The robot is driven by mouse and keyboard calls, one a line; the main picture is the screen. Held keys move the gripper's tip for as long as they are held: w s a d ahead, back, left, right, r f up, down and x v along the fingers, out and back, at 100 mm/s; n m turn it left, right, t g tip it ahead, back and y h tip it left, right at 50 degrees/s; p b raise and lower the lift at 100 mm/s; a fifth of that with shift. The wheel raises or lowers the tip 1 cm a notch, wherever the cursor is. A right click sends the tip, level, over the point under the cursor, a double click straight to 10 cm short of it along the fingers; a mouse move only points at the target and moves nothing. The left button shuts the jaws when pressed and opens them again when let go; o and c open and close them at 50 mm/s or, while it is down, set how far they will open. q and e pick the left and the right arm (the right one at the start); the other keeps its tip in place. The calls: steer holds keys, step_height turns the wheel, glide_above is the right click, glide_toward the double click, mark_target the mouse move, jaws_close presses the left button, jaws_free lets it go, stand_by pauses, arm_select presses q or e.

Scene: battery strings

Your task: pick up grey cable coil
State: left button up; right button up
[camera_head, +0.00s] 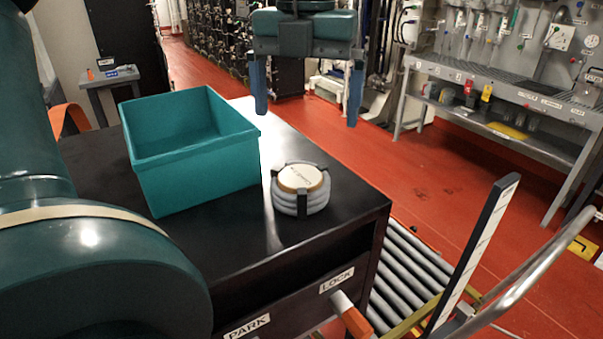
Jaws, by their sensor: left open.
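The grey cable coil (299,199) stands on the black top of a cart (240,250), right of a teal bin. It is a stack of grey loops bound by black straps, with a round cream label on top. My left gripper (308,100) is open and empty, its two blue fingers pointing down. In the picture it shows above the coil, apart from it, with clear space between. My right gripper is not in view.
The teal bin (195,180) looks empty and stands close left of the coil. A roller conveyor (412,270) with an upright black-and-white post (472,255) and a metal rail lies right of the cart. A grey workbench (500,90) stands at the back right. Red floor is open between.

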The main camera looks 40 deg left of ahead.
mark_target(300, 174)
arm_select(q)
step_height(300, 174, down, 8)
steer(key=shift+s+d+r, duration=0.1)
steer(key=shift+s+r, duration=0.05)
steer(key=shift+r, duration=0.1)
steer(key=shift+a+f+p, duration=0.15)
steer(key=shift+f+p, duration=0.25)
steer(key=shift+f, duration=0.95)
steer(key=shift+a+f+p, duration=0.15)
steer(key=shift+f+p, duration=0.25)
steer(key=shift+f, duration=0.95)
steer(key=shift+c, duration=0.2)
steer(key=c, duration=1.1)
